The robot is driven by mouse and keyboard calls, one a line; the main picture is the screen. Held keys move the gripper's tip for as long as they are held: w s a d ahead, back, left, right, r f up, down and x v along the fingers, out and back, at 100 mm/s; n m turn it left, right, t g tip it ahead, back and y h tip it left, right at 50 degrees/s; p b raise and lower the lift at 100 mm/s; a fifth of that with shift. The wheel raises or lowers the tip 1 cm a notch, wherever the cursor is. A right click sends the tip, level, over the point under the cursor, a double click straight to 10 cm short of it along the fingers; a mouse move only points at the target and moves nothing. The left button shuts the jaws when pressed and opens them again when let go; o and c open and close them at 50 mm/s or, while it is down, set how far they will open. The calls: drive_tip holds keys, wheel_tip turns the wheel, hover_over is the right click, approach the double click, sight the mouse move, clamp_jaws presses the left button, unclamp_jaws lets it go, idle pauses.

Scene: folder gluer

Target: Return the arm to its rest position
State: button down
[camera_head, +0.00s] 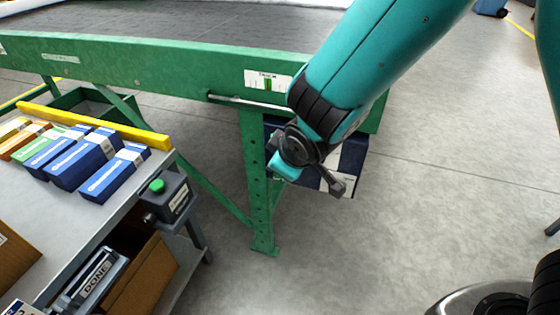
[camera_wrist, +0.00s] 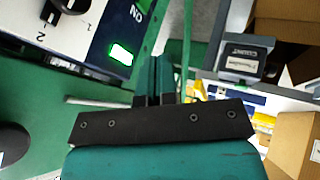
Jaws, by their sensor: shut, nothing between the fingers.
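My teal arm reaches in from the upper right of the head view, bent at a black joint, with its end low in front of the green conveyor frame (camera_head: 170,70). My gripper (camera_wrist: 160,65) shows in the wrist view with its two dark teal fingers together and nothing between them. In the head view I cannot make out the fingers clearly. A dark blue and white box (camera_head: 352,162) is partly hidden behind the arm's end. In the wrist view a white control panel (camera_wrist: 95,25) with a black knob and a lit green button lies left of the fingers, apparently apart from them.
A brown carton (camera_head: 145,275) is below.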

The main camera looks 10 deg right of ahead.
drive_tip(key=shift+r, duration=0.15)
idle(0.3)
drive_tip(key=s+d+r+m+g+y, duration=0.15)
drive_tip(key=s+d+r+g, duration=0.25)
drive_tip(key=s+r, duration=0.45)
drive_tip(key=s+d+r+m+g+y, duration=0.1)
drive_tip(key=s+d+r+m+g, duration=0.4)
drive_tip(key=s, duration=0.7)
wheel_tip(320, 180, up, 26)
drive_tip(key=a+n+t+p, duration=0.1)
drive_tip(key=n+p, duration=0.1)
drive_tip(key=p, duration=2.2)
drive_tip(key=shift+s+a+f+t+p, duration=0.15)
drive_tip(key=shift+s+f+t+p, duration=0.1)
drive_tip(key=shift+s+t+p, duration=0.15)
